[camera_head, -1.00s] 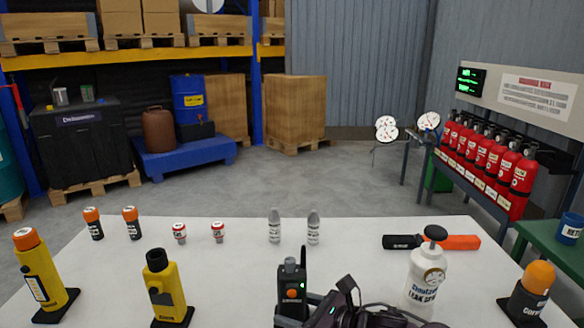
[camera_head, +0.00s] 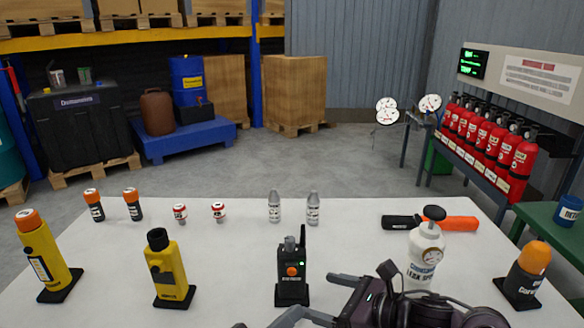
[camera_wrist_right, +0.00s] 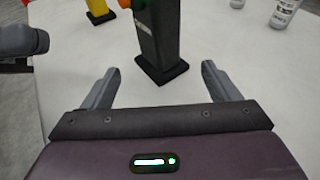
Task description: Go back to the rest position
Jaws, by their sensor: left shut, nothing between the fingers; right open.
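My right gripper (camera_wrist_right: 161,68) is open and empty, just short of the black handheld radio (camera_wrist_right: 158,45). The radio stands upright on its dark base, beyond the fingertips and apart from them; its top is cut off in the wrist view. In the head view the radio (camera_head: 291,272) stands at the table's middle, and the body of my right gripper is at the bottom, right of centre. A blunt grey tip at the left edge of the wrist view looks like my left gripper (camera_wrist_right: 24,40); its fingers are together, with nothing seen between them.
A black-and-orange torch (camera_head: 430,222) lies at the back right. Red extinguishers (camera_head: 493,140) line a rack beyond.

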